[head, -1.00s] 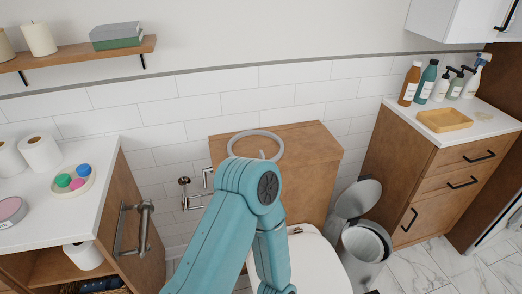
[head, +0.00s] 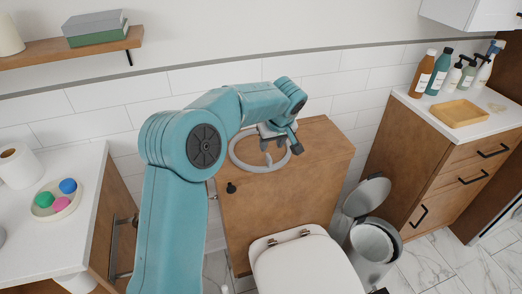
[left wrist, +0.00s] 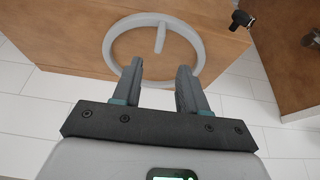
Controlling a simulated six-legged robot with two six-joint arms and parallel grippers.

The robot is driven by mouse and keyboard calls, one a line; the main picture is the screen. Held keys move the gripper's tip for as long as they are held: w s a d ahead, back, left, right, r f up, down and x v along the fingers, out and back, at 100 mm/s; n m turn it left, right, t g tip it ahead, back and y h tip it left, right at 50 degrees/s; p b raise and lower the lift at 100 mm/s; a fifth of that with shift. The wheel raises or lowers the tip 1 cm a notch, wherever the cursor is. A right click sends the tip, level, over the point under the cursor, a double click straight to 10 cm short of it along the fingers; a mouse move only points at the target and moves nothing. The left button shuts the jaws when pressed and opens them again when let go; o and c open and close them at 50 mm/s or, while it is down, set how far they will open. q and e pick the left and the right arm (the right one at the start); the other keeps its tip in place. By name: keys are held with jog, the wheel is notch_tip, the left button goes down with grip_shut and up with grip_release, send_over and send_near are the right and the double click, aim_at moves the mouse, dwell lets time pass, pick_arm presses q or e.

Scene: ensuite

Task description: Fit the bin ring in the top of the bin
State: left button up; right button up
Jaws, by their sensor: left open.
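The bin ring is a pale grey ring (head: 234,155) with a short tab reaching inward. It lies flat on the wooden cistern box (head: 310,150) behind the toilet. The left wrist view also shows the ring (left wrist: 112,45). My left gripper (head: 275,140) is over the far part of the ring in the head view. In the left wrist view its two fingers (left wrist: 158,70) are apart, with nothing between them, close to the ring's near rim; I cannot tell whether they touch it. The silver bin (head: 370,243) stands on the floor right of the toilet, lid (head: 367,197) raised. My right gripper is out of view.
The white toilet (head: 300,265) is in front of the cistern box. A wooden cabinet (head: 440,165) with bottles and a tray (head: 459,113) stands at the right. A white counter (head: 75,220) with a dish is at the left. A black knob (head: 231,188) sticks out of the box.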

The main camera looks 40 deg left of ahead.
aim_at(269, 156)
pick_arm(q)
jog(key=x, duration=0.4)
jog(key=shift+d+f, duration=0.2)
jog(key=shift+f, duration=0.05)
jog(key=p+x, duration=0.1)
jog(key=x, duration=0.4)
jog(key=shift+f, duration=0.1)
grip_shut()
